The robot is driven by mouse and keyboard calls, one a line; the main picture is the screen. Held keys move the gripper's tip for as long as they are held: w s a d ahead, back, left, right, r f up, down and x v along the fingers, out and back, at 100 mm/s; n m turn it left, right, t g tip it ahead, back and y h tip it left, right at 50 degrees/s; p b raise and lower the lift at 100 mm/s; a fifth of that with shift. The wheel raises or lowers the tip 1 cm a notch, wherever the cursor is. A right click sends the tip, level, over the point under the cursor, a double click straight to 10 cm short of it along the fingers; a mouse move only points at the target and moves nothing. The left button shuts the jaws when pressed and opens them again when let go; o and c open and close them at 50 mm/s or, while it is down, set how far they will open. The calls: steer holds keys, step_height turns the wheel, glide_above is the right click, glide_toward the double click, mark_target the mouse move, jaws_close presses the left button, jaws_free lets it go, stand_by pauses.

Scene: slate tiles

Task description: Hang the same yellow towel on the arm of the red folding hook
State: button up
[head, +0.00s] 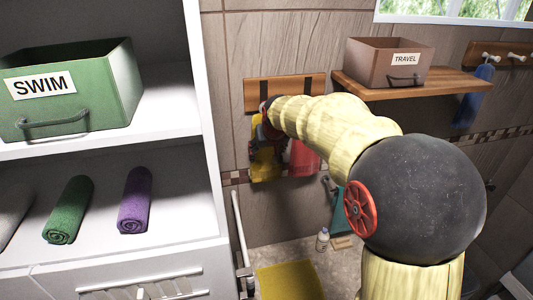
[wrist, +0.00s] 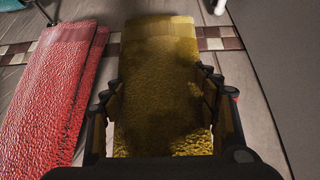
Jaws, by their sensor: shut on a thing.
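The yellow towel (head: 264,166) hangs down below the wooden hook board (head: 285,94) on the tiled wall. In the wrist view the yellow towel (wrist: 160,100) fills the space between the two fingers of my gripper (wrist: 158,88), which is shut on it. In the head view my gripper (head: 268,130) is at the towel's upper part, just under the board. I cannot make out the red folding hook; my gripper and arm cover much of that area. I cannot tell whether the towel touches a hook.
A red towel (head: 304,158) hangs close on the right in the head view and on the left in the wrist view (wrist: 50,90). A shelf (head: 420,88) with a TRAVEL box (head: 388,64) is right of the board. A white cabinet (head: 195,195) stands left.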

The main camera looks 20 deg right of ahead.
steer(key=o, duration=1.8)
steer(key=v, duration=1.1)
steer(key=s+a+f+n+y, duration=0.1)
steer(key=s+a, duration=0.3)
steer(key=s, duration=0.5)
steer(key=s+a+f, duration=0.1)
steer(key=s+a, duration=0.3)
steer(key=s, duration=0.5)
steer(key=s+a+f+n+g, duration=0.1)
steer(key=s+a+f, duration=0.1)
steer(key=s+f, duration=0.35)
steer(key=s+a+f+n, duration=0.1)
steer(key=s+a+f, duration=0.15)
steer(key=s, duration=0.65)
steer(key=shift+y, duration=0.3)
steer(key=f+b, duration=0.7)
steer(key=b, duration=0.1)
steer(key=f+b, duration=0.8)
steer(key=w+f+b, duration=0.1)
steer(key=f+b, duration=0.6)
steer(key=f, duration=0.1)
steer(key=shift+d+f+b, duration=0.15)
steer(key=shift+d+b, duration=0.05)
steer(key=shift+b, duration=0.2)
